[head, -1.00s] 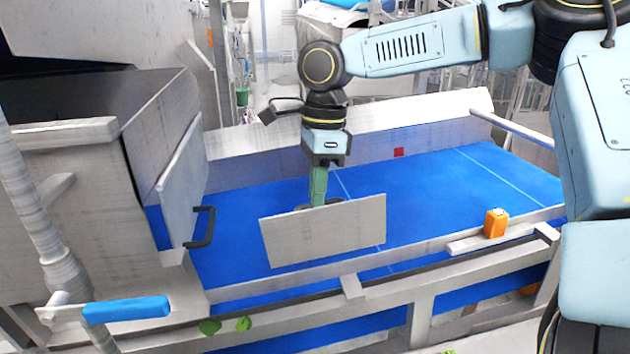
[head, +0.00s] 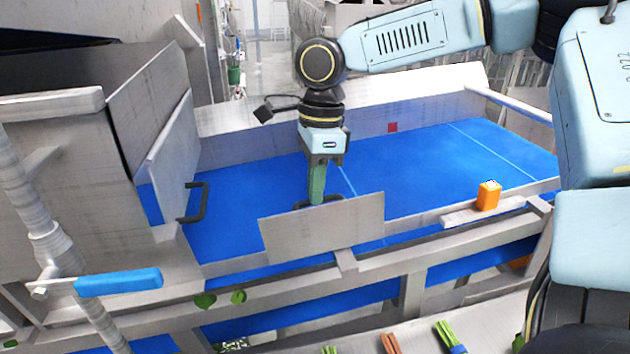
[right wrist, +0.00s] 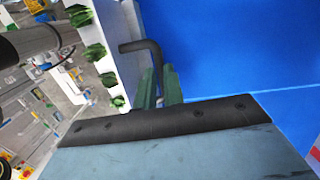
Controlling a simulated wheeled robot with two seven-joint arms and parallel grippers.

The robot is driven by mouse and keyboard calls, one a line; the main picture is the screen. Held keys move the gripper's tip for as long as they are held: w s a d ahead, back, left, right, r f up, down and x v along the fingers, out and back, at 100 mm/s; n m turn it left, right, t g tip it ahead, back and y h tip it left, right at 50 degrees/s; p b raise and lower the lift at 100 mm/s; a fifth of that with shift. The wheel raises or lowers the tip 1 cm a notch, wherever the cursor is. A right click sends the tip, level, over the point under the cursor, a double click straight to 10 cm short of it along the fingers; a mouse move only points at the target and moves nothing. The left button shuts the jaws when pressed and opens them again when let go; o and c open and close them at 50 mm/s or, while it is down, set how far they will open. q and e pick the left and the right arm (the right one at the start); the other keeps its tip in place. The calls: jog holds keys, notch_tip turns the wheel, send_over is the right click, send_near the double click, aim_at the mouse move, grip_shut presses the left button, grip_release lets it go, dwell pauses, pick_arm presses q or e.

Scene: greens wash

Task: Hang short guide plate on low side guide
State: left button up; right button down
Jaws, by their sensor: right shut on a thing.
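The short guide plate (head: 322,230) is a flat grey metal rectangle in the middle of the head view. My right gripper (head: 316,198) is shut on its black handle, on the belt side of the plate. In the right wrist view the bent black handle (right wrist: 140,47) runs between the green fingers (right wrist: 160,88), with the pale plate (right wrist: 119,45) edge-on beside it. The low side guide (head: 232,267) is the grey rail along the belt's near edge. The plate's lower edge is at this rail; I cannot tell whether it touches. My left gripper is out of view.
Another grey plate with a black handle (head: 193,203) stands at the left by the metal housing (head: 70,160). An orange block (head: 488,196) sits on a ledge at the right. A blue lever (head: 118,283) is at front left. The blue belt (head: 430,165) is mostly clear.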

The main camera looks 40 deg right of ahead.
jog(key=c, duration=1.4)
grip_release()
jog(key=shift+c, duration=0.2)
notch_tip(320, 180, up, 13)
jog(key=d, duration=0.1)
jog(key=shift+w+d+r+b, duration=0.2)
jog(key=shift+d+b, duration=0.1)
jog(key=shift+b, duration=0.15)
